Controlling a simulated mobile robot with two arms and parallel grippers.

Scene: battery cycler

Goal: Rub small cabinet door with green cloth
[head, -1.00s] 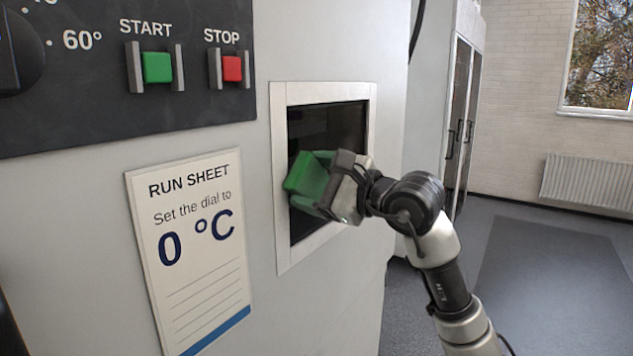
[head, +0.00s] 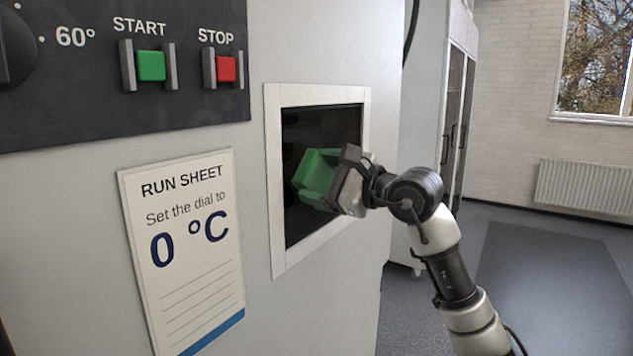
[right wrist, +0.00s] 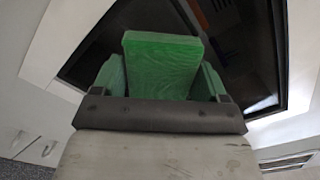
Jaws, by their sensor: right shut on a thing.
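The small door, a dark glossy pane (head: 310,125) in a pale frame (head: 273,190), is set in the front of the grey cabinet. My right gripper (head: 325,182) is in front of the pane, shut on the green cloth (head: 314,170), which looks like a folded block. In the right wrist view, the cloth (right wrist: 162,62) stands out between the gripper's green-sided fingers, with the dark pane (right wrist: 245,50) behind it. The cloth is at or very near the pane; I cannot tell whether it touches. The gripper hides part of the pane. My left gripper is not in view.
A black control panel (head: 90,108) with a green START button (head: 151,66) and a red STOP button (head: 226,69) is at upper left. A run sheet (head: 190,260) is below it. A tall glass-doored cabinet (head: 455,100) stands behind; open floor (head: 540,270) lies at right.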

